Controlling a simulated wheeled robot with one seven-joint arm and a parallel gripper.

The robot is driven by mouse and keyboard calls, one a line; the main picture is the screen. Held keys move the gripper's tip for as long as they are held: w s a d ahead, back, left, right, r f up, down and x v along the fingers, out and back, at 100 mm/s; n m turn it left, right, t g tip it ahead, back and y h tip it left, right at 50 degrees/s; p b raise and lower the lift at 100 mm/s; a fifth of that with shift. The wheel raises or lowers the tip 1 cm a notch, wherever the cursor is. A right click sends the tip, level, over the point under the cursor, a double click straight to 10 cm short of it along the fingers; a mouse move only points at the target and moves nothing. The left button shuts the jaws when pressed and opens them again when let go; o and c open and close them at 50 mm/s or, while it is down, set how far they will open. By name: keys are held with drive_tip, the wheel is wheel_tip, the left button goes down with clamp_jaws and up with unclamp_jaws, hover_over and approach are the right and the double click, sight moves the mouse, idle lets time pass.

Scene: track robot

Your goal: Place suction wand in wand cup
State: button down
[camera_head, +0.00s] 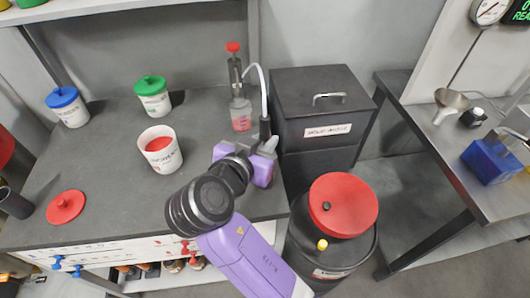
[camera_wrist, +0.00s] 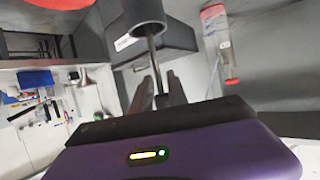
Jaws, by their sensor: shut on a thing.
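The suction wand (camera_wrist: 155,62) shows in the wrist view as a thin metal rod with a thick black cylindrical end. Its rod runs down between the two fingers of my gripper (camera_wrist: 157,90), which is shut on it. In the head view my gripper (camera_head: 268,146) is at the counter's right end, beside the black bin, partly hidden by my wrist. A dark upright part of the wand (camera_head: 265,127) shows just above it, near a pale hose. A dark open cylinder (camera_head: 15,203) at the counter's left edge looks like the wand cup; its inside is not clear.
The counter (camera_head: 105,130) holds a red-topped pump bottle (camera_head: 241,118), blue-lidded jar (camera_head: 68,107), green-lidded jar (camera_head: 153,97), open jar of red contents (camera_head: 160,150) and loose red lid (camera_head: 66,207). A black bin (camera_head: 320,105) and red-lidded drum (camera_head: 343,205) stand right.

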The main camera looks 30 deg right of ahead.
drive_tip(key=shift+f, duration=2.2)
drive_tip(key=shift+f, duration=0.2)
drive_tip(key=c, duration=1.3)
unclamp_jaws()
drive_tip(key=shift+r, duration=0.15)
drive_tip(key=shift+a+r, duration=0.1)
drive_tip(key=shift+r, duration=0.05)
drive_tip(key=b+v, duration=0.1)
drive_tip(key=v, duration=1.1)
drive_tip(key=shift+b, duration=0.35)
